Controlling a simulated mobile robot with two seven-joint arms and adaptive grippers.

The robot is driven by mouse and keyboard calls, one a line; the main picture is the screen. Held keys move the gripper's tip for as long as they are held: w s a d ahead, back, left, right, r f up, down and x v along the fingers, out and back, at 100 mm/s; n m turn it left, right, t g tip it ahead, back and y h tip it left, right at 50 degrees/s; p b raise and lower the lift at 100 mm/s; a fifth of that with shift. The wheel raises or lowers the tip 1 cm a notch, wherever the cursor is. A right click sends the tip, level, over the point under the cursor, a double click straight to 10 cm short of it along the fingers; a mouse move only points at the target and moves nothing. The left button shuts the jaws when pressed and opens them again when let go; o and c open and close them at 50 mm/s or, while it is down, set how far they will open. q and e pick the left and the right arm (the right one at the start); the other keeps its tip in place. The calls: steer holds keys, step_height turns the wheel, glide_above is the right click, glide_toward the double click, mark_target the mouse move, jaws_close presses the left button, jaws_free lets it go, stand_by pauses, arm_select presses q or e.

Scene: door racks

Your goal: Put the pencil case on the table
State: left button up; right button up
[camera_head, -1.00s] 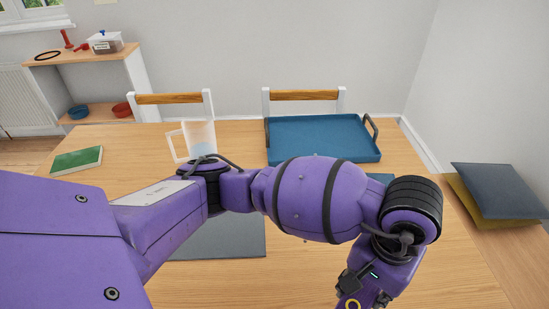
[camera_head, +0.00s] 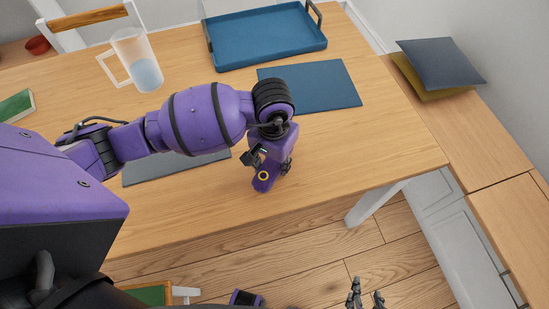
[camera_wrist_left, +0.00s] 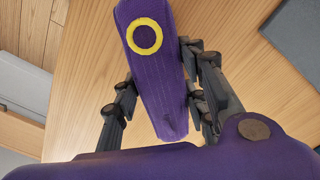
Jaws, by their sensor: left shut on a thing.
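The purple pencil case (camera_head: 263,181) with a yellow ring is in my left gripper (camera_head: 271,163), over the front part of the wooden table (camera_head: 330,145). In the left wrist view the pencil case (camera_wrist_left: 154,70) lies lengthwise between the dark fingers of my left gripper (camera_wrist_left: 162,80), which is shut on it. I cannot tell whether its underside touches the table. My right gripper (camera_head: 366,294) shows at the bottom of the head view, below the table's front edge, its fingers apart and empty.
A blue tray (camera_head: 268,40) and a jug (camera_head: 137,60) stand at the back of the table. A blue mat (camera_head: 310,86) and a grey mat (camera_head: 175,168) lie on it. Bare wood surrounds the case. Cushions (camera_head: 440,65) lie on a bench at right.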

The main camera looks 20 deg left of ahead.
arm_select(q)
steer(key=shift+f, duration=0.45)
steer(key=o, duration=1.2)
steer(key=shift+r, duration=0.1)
step_height(320, 180, up, 12)
steer(key=shift+r, duration=0.2)
